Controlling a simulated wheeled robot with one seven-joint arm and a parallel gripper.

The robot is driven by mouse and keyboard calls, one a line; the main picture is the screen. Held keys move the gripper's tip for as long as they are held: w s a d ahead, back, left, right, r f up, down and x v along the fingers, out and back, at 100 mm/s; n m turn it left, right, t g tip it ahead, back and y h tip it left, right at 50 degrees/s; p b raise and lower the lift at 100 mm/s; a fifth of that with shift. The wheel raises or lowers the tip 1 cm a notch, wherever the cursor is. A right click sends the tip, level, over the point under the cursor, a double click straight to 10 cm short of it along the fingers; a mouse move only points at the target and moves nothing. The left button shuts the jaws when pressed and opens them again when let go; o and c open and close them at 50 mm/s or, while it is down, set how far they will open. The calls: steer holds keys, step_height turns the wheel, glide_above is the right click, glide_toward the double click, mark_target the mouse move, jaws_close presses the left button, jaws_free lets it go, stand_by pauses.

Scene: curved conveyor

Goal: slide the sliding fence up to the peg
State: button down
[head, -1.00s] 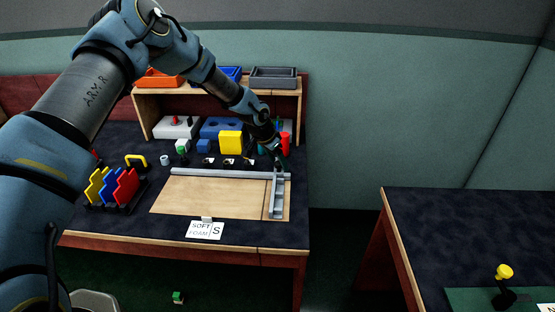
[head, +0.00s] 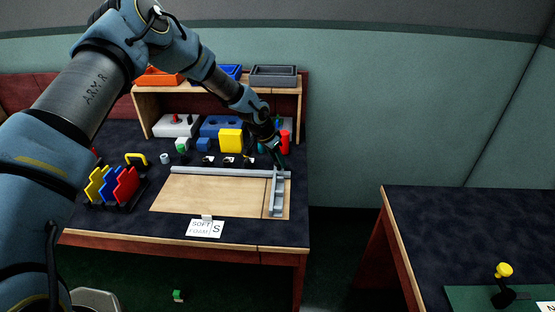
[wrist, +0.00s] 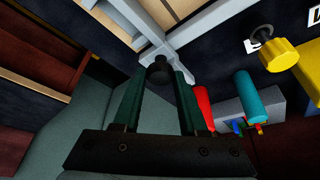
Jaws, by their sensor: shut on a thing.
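The sliding fence (head: 279,195) is a grey bar across the right end of the pale wooden board (head: 215,197). Its far end meets a long grey rail (head: 215,171) at the board's back edge. My gripper (head: 278,163) is at the fence's far end. In the wrist view my gripper (wrist: 158,78) has its dark green fingers on either side of a black knob (wrist: 158,68), shut on it, where the grey fence (wrist: 155,49) shows. The arm and fingers hide part of this spot. I cannot make out a peg on the board for certain.
A red cylinder (head: 285,142) and a teal cylinder (wrist: 250,96) stand close behind the gripper. A yellow block (head: 231,141) and blue blocks stand behind the rail. A white foam label (head: 206,230) lies at the front. The board's middle is clear.

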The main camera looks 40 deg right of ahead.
stand_by(0.8)
steer(key=w+a+b, duration=0.1)
steer(key=w+a, duration=0.5)
steer(key=a, duration=0.1)
steer(key=shift+w, duration=0.25)
steer(key=shift+c, duration=2.2)
jaws_free()
steer(key=shift+d, duration=0.1)
steer(key=b+v, duration=0.3)
steer(key=v, duration=0.7)
steer(key=shift+a+r, duration=0.25)
steer(key=shift+r, duration=0.1)
